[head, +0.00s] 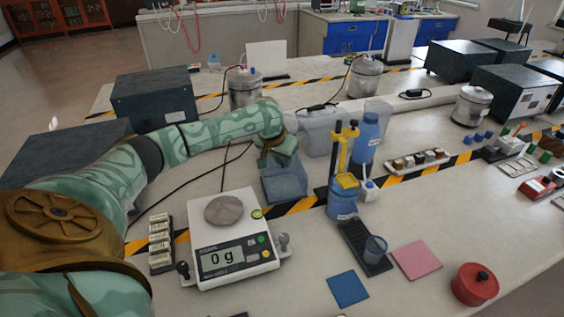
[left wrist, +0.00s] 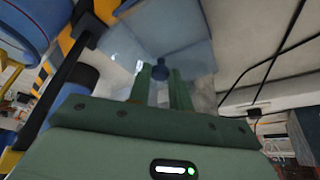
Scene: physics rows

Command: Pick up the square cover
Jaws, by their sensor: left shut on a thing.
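The square cover (head: 284,187) is a translucent blue-grey, box-like piece with a small knob on top. It sits at the middle of the bench, by the yellow-and-black tape. My left gripper (head: 276,158) is directly above it, pointing down. In the left wrist view, the cover (left wrist: 195,52) lies beyond the fingers, and the dark blue knob shows between the fingertips of my left gripper (left wrist: 162,82). The gripper is shut on the knob. I cannot tell whether the cover's bottom touches the bench. My right gripper is not in view.
A scale (head: 232,240) reading 0 g, with a round grey disc on its pan, stands in front of the cover. A blue bottle and yellow stand (head: 345,170) are close on the right. Clear plastic bins (head: 318,132) stand behind. A black cable runs to the left.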

